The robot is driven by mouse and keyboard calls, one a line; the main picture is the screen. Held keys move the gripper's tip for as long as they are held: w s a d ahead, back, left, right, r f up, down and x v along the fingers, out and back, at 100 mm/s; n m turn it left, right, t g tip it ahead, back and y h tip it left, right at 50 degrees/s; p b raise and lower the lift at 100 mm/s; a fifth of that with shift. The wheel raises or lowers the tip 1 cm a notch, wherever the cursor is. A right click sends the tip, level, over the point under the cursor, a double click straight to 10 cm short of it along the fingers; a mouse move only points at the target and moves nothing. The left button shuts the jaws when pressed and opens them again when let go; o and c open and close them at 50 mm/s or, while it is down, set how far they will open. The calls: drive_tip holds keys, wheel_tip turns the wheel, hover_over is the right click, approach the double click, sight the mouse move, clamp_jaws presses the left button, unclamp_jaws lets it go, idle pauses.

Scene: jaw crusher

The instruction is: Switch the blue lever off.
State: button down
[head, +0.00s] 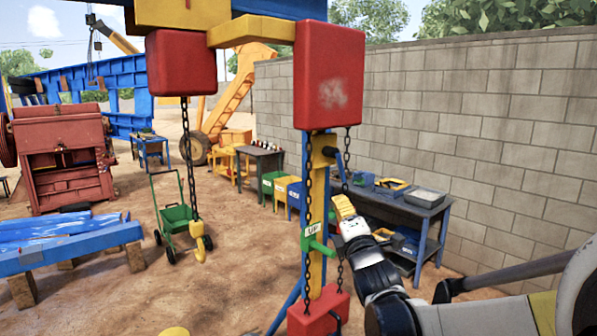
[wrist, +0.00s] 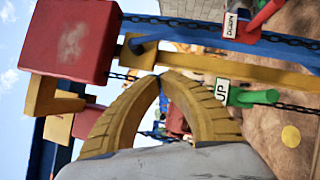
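The blue lever (head: 341,170) sticks out from the upper right side of the yellow post (head: 317,195), just under a red block, and slants downward. My gripper (head: 342,207) is just below and beside the lever's lower end in the head view. Its yellow fingers (wrist: 160,78) arch together with their tips meeting, and nothing shows held between them. Contact with the lever is not visible.
A green lever (head: 318,244) labelled UP sits lower on the post. A red lever (wrist: 268,12) labelled DOWN shows in the wrist view. Chains (head: 308,190) hang beside the post from the red block (head: 330,75). A workbench (head: 430,215) stands behind, along the block wall.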

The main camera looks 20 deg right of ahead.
drive_tip(key=d+p+x, duration=0.2)
drive_tip(key=x, duration=1.1)
drive_tip(key=shift+s+d+r, duration=0.35)
drive_tip(key=shift+s, duration=0.05)
